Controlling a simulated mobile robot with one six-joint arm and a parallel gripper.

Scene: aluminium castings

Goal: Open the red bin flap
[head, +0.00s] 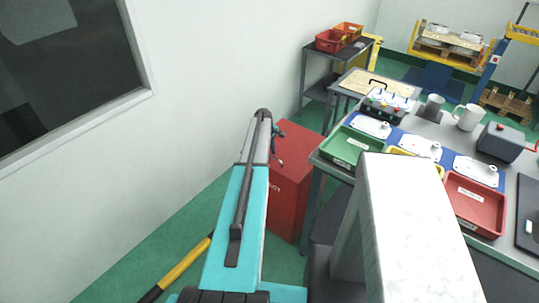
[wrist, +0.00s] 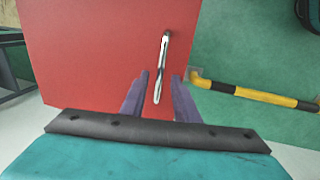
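The red bin (head: 289,190) stands on the floor between the wall and the workbench in the head view, partly hidden by my arm. In the wrist view its red flap face (wrist: 85,50) fills the upper left, with a slim metal bar handle (wrist: 164,55) near its right edge. My gripper (wrist: 161,74) is open, its two purple fingers apart. The handle's lower part shows between the fingers; I cannot tell whether it lies at fingertip depth or beyond. No finger visibly touches it. The flap looks flush, with no gap visible.
A workbench with a green tray (head: 349,147) and a red tray (head: 474,204) stands right of the bin. A yellow and black bar (head: 185,262) is at the lower left, above green floor. The white wall (head: 200,70) is close on the left.

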